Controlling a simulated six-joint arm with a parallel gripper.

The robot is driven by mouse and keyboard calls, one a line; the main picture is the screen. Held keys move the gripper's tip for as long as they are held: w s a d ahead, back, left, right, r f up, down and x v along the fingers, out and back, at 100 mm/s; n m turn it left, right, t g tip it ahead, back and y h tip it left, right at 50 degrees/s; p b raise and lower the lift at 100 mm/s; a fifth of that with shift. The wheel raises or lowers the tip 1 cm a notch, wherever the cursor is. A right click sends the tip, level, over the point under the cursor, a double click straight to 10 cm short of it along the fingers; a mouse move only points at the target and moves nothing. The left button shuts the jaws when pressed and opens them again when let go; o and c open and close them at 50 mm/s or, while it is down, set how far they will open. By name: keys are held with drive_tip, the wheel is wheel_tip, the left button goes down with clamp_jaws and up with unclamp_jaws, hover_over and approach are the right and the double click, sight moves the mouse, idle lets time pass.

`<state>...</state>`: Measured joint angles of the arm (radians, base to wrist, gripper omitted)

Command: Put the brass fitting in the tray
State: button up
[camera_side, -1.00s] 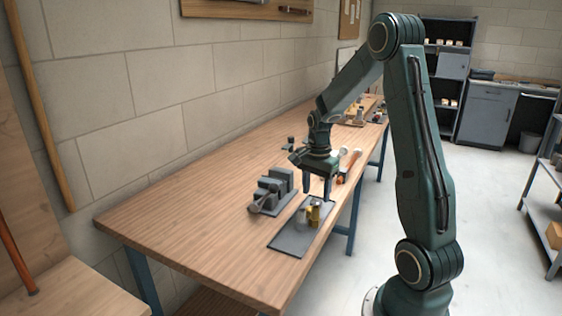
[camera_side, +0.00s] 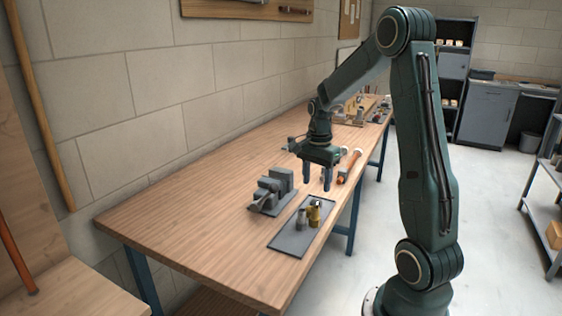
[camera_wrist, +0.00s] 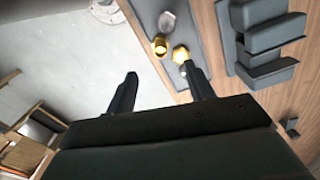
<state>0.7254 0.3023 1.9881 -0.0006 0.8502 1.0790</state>
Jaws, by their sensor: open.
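The tray (camera_side: 286,241) is a flat dark grey plate near the bench's front edge; it also shows in the wrist view (camera_wrist: 190,22). Brass-coloured fittings (camera_side: 314,212) stand at its far end, close together. In the wrist view there are two: one brass fitting (camera_wrist: 159,46) with a dark opening and another (camera_wrist: 180,54) next to it. A grey metal fitting (camera_side: 301,220) stands beside them, also in the wrist view (camera_wrist: 167,21). My gripper (camera_side: 316,184) is open and empty, above and just beyond the tray's far end, clear of the fittings.
A grey vise-like block (camera_side: 272,191) sits left of the tray; it also shows in the wrist view (camera_wrist: 268,42). An orange-brown pipe or tool (camera_side: 348,165) lies beyond my gripper. The near left part of the wooden bench (camera_side: 190,223) is bare.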

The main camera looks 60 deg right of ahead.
drive_tip(key=a+r+n+t, duration=0.1)
drive_tip(key=a+r+n, duration=0.45)
drive_tip(key=a, duration=0.25)
drive_tip(key=s+a+r+n+t, duration=0.2)
drive_tip(key=s+a+r+n, duration=0.1)
drive_tip(key=s+a+n, duration=0.2)
drive_tip(key=s+a+r+n+t, duration=0.2)
drive_tip(key=s+a+r+n, duration=0.2)
drive_tip(key=a+n, duration=0.6)
drive_tip(key=shift+s+a+t, duration=0.3)
drive_tip(key=shift+s+a, duration=0.95)
drive_tip(key=shift+a, duration=0.25)
drive_tip(key=shift+r, duration=0.1)
